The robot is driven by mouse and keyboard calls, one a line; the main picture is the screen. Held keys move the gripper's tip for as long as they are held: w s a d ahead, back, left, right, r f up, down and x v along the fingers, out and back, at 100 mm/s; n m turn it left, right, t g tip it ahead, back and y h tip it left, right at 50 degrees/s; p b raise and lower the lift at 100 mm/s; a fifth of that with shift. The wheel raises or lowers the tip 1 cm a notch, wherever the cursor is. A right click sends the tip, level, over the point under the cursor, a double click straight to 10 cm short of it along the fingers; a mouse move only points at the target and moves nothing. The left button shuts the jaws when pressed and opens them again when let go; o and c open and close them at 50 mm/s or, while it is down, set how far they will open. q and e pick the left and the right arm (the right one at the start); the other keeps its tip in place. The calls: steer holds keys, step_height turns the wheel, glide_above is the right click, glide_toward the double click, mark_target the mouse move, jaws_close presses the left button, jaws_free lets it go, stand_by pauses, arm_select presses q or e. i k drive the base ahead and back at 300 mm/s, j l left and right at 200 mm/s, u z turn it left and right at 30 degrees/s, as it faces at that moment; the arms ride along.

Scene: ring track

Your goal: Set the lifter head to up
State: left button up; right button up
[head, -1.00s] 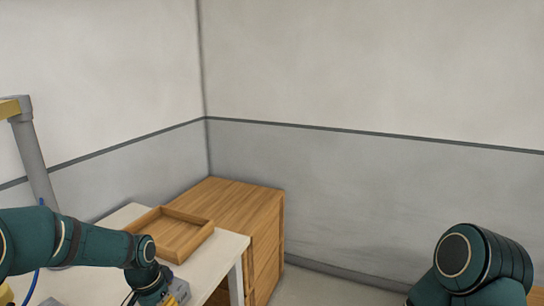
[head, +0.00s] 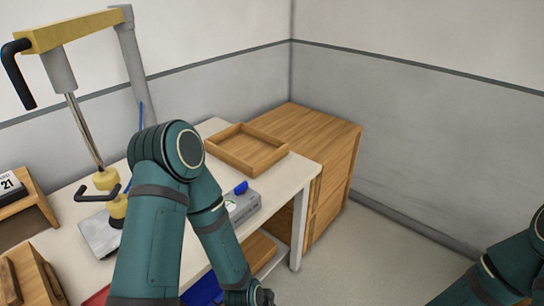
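The lifter stands on the white table at the left of the head view. It has a yellow beam (head: 75,30) on a grey post (head: 130,55), with a black handle (head: 17,75) at the beam's left end. A grey cylinder with a thin metal rod hangs from the beam. A yellow head (head: 106,179) is at the rod's lower end, low over a grey base plate (head: 98,236), with a black bent handle (head: 97,194) close by. My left arm folds down right of the lifter; its dark gripper (head: 258,297) is at the bottom edge, mostly cut off. My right gripper is out of frame.
The white table (head: 210,128) carries a grey box (head: 240,206) with a blue part and an empty wooden tray (head: 247,148). A wooden cabinet (head: 320,150) stands behind. A calendar (head: 12,187) and wooden holders are at left. Floor is clear at right.

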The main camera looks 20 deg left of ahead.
mark_target(105, 178)
steer(key=u, duration=1.9)
